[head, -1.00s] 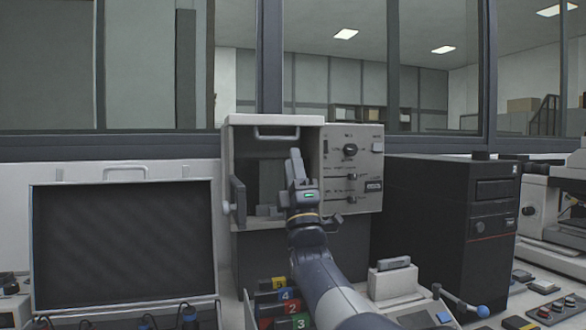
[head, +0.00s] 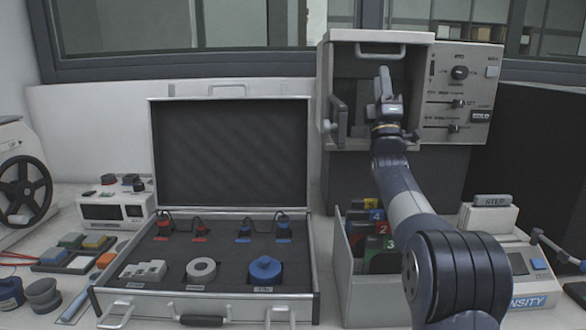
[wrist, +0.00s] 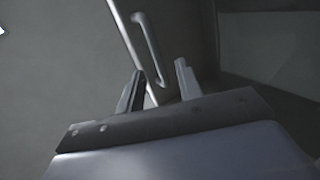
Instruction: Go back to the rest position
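My gripper (head: 384,84) is raised in front of the open-fronted chamber of the grey press (head: 322,90), fingers pointing up in the head view. In the wrist view my gripper (wrist: 158,78) has its two fingers apart with nothing held between them. A pale bar handle (wrist: 148,48) on a light edge shows beyond and between the fingertips; I see no grip on it. The chamber's inside is partly hidden by my gripper.
An open case (head: 140,272) with plugs, a white ring (head: 201,269) and a blue knob (head: 265,268) lies left of my arm. A rack of numbered coloured folders (head: 362,235) stands close beside my arm. A device labelled STEP (head: 490,218) stands right. A black cabinet (head: 540,165) is behind it.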

